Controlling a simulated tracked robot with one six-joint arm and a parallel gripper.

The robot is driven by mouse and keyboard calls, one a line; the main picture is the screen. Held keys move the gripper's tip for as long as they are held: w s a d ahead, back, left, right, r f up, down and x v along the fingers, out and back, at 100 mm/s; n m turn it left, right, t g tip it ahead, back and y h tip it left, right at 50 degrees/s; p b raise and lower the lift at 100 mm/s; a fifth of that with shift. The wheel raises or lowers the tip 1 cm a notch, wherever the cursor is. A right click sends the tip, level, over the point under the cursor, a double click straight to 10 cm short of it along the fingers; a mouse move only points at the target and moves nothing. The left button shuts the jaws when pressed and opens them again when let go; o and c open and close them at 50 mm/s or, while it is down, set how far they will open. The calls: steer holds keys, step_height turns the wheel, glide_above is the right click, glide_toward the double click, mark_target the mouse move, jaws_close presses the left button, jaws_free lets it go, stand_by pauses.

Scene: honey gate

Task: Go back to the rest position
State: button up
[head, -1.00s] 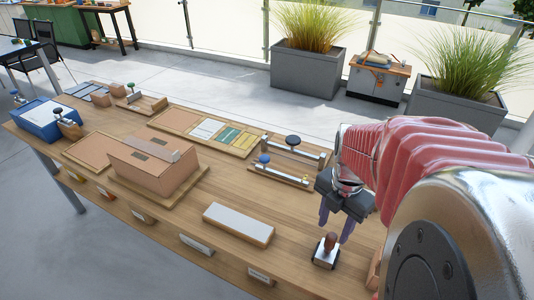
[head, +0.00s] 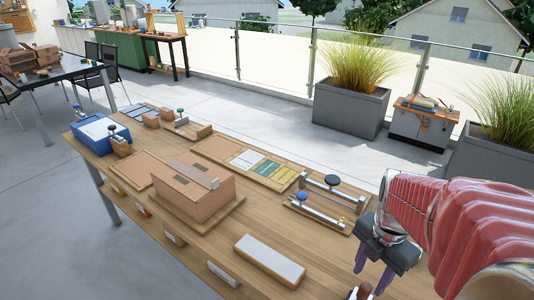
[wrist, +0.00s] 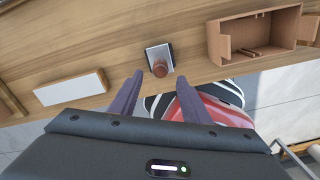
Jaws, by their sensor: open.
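My gripper (head: 373,275) is at the lower right of the head view, fingers pointing down above the front part of the wooden table (head: 200,238). Its two purple fingers are apart with nothing between them. In the wrist view my gripper (wrist: 152,98) is also open. A stamp with a brown knob handle and a metal block (wrist: 159,58) stands on the table just beyond the fingertips, apart from them. In the head view only the top of the stamp (head: 362,291) shows at the bottom edge.
A white-topped block (head: 270,258) lies left of my gripper. A cardboard box (head: 190,188) and two rail fixtures with knobs (head: 318,205) stand farther back. An open wooden box (wrist: 256,36) is at the right in the wrist view. Planters (head: 350,108) stand beyond the table.

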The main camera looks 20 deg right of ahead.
steer(key=m, duration=0.6)
steer(key=shift+f, duration=0.1)
steer(key=m, duration=0.4)
steer(key=shift+a, duration=0.15)
steer(key=w+a+r+m+t, duration=0.1)
steer(key=a+r+m+t, duration=0.1)
steer(key=a+r+m, duration=0.3)
steer(key=w+a+r+m+t, duration=0.1)
steer(key=a+r+m+t, duration=0.2)
steer(key=a, duration=1)
steer(key=shift+r+m+t, duration=0.3)
steer(key=shift+r+m, duration=1.2)
steer(key=shift+r, duration=0.1)
